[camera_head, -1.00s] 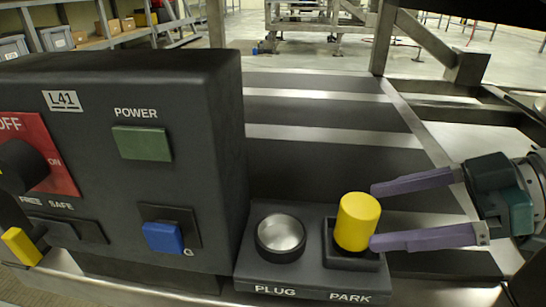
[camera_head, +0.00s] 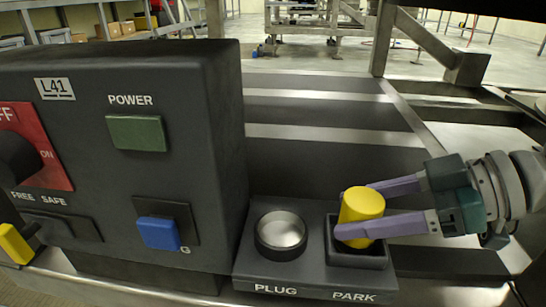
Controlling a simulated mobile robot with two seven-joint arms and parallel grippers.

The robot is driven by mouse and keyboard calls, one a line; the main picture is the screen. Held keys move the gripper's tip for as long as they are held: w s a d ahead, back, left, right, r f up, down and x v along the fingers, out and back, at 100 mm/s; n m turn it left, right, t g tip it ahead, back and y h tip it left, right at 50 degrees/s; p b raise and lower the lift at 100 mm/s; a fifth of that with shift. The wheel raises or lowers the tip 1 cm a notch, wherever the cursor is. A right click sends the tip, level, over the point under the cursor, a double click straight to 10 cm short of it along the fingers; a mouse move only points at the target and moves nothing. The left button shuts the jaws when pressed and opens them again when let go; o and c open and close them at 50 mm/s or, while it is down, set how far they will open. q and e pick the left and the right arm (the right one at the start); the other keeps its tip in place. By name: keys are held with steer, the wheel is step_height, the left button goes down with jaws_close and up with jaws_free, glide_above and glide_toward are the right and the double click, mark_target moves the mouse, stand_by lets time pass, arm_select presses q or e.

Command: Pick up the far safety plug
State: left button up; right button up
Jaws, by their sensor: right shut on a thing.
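The safety plug is a yellow cylinder (camera_head: 361,207) in the square PARK holder (camera_head: 356,260) at the lower right. It leans a little to the right, and its lower end is hidden by the holder and a finger. My right gripper (camera_head: 362,212) comes in from the right with its purple fingers shut on the plug, one in front and one behind. The round PLUG socket (camera_head: 281,236) left of the holder is empty, with a bare metal inside. My left gripper is not in view.
A dark control box (camera_head: 110,165) fills the left side, with a green POWER button (camera_head: 137,133), a blue button (camera_head: 158,233), a red switch plate (camera_head: 45,145) and a yellow lever tip (camera_head: 14,244). Behind the holders lies a dark striped surface (camera_head: 330,155).

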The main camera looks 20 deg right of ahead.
jaws_close()
